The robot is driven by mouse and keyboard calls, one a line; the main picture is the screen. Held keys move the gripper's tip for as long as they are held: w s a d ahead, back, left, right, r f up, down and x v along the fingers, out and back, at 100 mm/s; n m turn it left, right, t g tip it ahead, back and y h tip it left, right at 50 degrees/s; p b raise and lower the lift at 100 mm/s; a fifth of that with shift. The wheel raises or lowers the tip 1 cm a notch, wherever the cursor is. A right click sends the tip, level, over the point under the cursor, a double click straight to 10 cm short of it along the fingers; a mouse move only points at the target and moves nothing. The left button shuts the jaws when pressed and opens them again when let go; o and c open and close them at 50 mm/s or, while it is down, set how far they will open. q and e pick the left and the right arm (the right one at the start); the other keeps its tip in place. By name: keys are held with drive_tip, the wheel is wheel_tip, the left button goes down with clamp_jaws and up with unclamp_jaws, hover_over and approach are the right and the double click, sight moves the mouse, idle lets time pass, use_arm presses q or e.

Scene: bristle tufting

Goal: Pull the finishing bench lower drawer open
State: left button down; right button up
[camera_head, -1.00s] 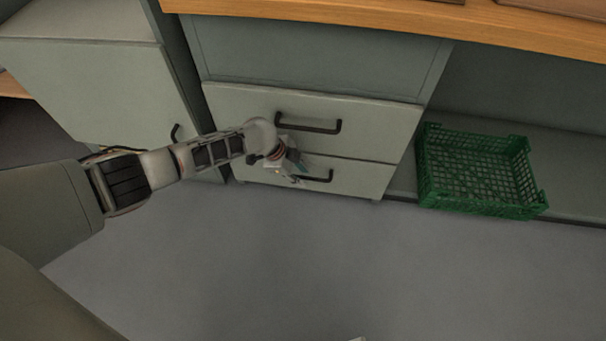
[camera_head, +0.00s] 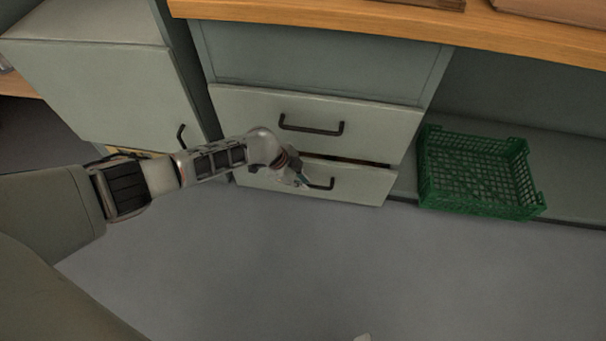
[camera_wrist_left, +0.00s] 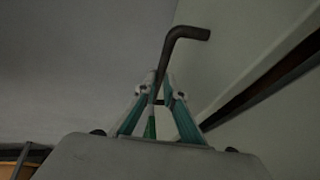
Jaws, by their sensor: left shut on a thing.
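The finishing bench lower drawer (camera_head: 352,183) is pale grey-green with a dark bar handle (camera_head: 324,184). A dark gap shows along its top edge, so it stands slightly open. My left gripper (camera_head: 303,181) is at the left part of this handle and shut on it. In the left wrist view the gripper's fingers (camera_wrist_left: 160,97) close around the dark handle (camera_wrist_left: 172,52), and the gap above the drawer front (camera_wrist_left: 215,85) runs diagonally at the right. The upper drawer (camera_head: 375,123) with its own handle (camera_head: 312,127) is shut.
A green plastic crate (camera_head: 478,207) stands right of the drawers under the wooden benchtop (camera_head: 350,27). A grey cabinet (camera_head: 105,85) with a dark handle is at the left. The grey floor in front of the drawers is clear.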

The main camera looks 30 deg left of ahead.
drive_tip(key=w+d+r+n+h+p, duration=0.1)
drive_tip(key=w+d+r+n+p, duration=0.2)
drive_tip(key=d+n+p, duration=0.25)
use_arm(q)
drive_tip(key=s+d+p, duration=0.2)
drive_tip(key=s+d, duration=0.1)
drive_tip(key=s, duration=0.9)
drive_tip(key=s+d+p, duration=0.2)
drive_tip(key=s+d, duration=0.2)
drive_tip(key=s, duration=0.9)
drive_tip(key=shift+d+p, duration=0.15)
drive_tip(key=shift+p, duration=0.15)
use_arm(e)
drive_tip(key=s+d+f+n+g+h, duration=0.1)
drive_tip(key=s+d+f, duration=0.2)
drive_tip(key=d+f, duration=0.1)
drive_tip(key=shift+d+f+n+g, duration=0.2)
drive_tip(key=shift+d+n+g, duration=0.15)
drive_tip(key=shift+d, duration=0.1)
use_arm(q)
drive_tip(key=shift+s, duration=0.1)
drive_tip(key=c, duration=2.1)
unclamp_jaws()
drive_tip(key=shift+c, duration=0.2)
use_arm(e)
drive_tip(key=shift+f, duration=0.1)
